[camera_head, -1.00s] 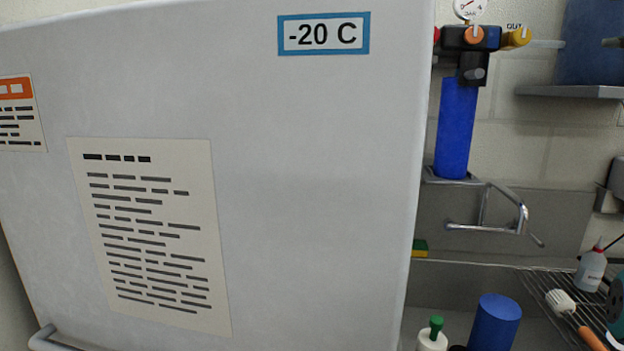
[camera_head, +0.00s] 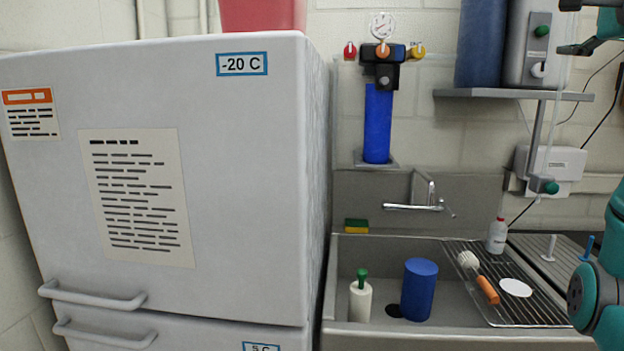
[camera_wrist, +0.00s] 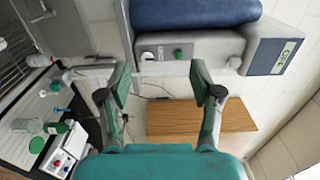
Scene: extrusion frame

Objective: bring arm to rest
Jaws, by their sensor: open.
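My gripper (camera_wrist: 160,82) shows in the wrist view with its two dark green fingers spread wide apart. Nothing is between them but the white wall and a tan wooden panel (camera_wrist: 180,118) behind. My teal arm stands at the right edge of the head view. A dark fingertip and a teal part of the gripper show at its top right corner; the rest is cut off by the frame.
A white freezer (camera_head: 235,180) fills the left. A sink (camera_head: 340,290) holds a blue cylinder (camera_head: 419,290) and a white bottle (camera_head: 360,298). A wire rack (camera_head: 540,310) is beside it. A shelf (camera_head: 500,94) bears a grey device (camera_head: 530,55) near my gripper.

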